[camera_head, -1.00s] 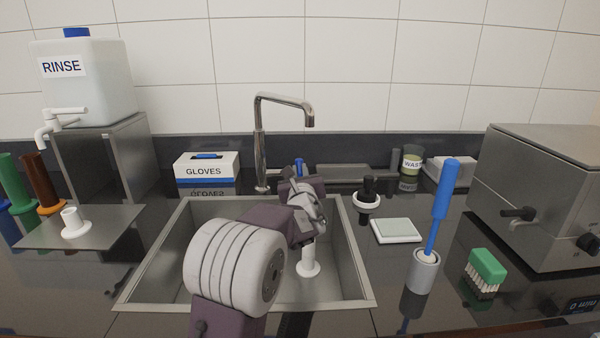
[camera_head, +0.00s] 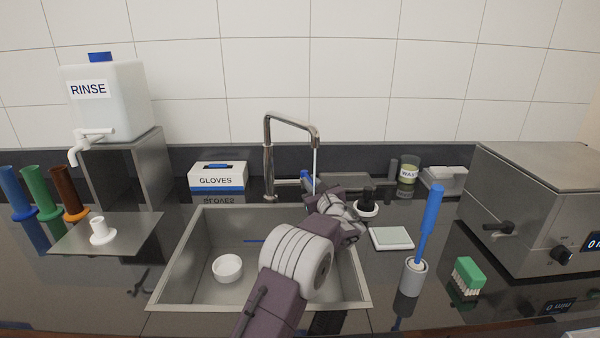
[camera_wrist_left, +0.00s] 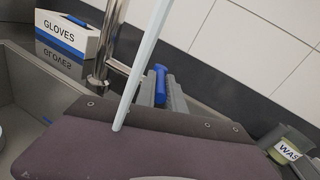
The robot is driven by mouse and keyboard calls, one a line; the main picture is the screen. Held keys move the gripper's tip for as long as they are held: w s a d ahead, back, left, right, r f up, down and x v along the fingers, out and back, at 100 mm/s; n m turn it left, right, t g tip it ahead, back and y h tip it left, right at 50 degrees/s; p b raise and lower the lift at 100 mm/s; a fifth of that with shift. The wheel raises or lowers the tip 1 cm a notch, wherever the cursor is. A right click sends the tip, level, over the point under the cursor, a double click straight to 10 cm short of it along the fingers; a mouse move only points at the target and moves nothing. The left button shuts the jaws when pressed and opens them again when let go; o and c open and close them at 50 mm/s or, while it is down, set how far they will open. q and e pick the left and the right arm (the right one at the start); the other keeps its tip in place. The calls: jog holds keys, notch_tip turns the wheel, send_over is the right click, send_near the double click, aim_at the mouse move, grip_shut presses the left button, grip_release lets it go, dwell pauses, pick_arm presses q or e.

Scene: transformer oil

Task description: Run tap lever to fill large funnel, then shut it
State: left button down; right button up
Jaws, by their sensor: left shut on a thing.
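The chrome tap (camera_head: 268,160) stands behind the sink, and a thin water stream (camera_head: 314,160) falls from its spout. The blue-tipped tap lever (camera_head: 305,176) shows at the tap's right, and its blue end also shows in the left wrist view (camera_wrist_left: 160,84). My left gripper (camera_head: 312,187) is shut on the lever; its fingers (camera_wrist_left: 160,92) lie either side of the blue end. In the wrist view the stream meets or crosses my gripper body. A round white open vessel (camera_head: 228,268) sits in the sink; I cannot tell if it is the large funnel. My right gripper is not in view.
The steel sink (camera_head: 180,255) is partly covered by my left arm. A glove box (camera_head: 217,178), a rinse tank (camera_head: 105,100) and a tray (camera_head: 75,238) with a white stemmed piece (camera_head: 98,228) are at left. A brush holder (camera_head: 412,278) and a steel machine (camera_head: 530,200) are at right.

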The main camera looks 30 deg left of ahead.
pick_arm(q)
jog(key=shift+w+d+r+g, duration=0.15)
jog(key=shift+d+r+g, duration=0.05)
jog(key=shift+g, duration=0.1)
jog(key=shift+f+n+y, duration=0.25)
jog(key=shift+n+y, duration=0.05)
jog(key=shift+n, duration=0.1)
jog(key=c, duration=1.4)
grip_release()
jog(key=shift+c, duration=0.2)
jog(key=v, duration=0.8)
jog(key=shift+d+r, duration=0.1)
jog(key=shift+s+d, duration=0.35)
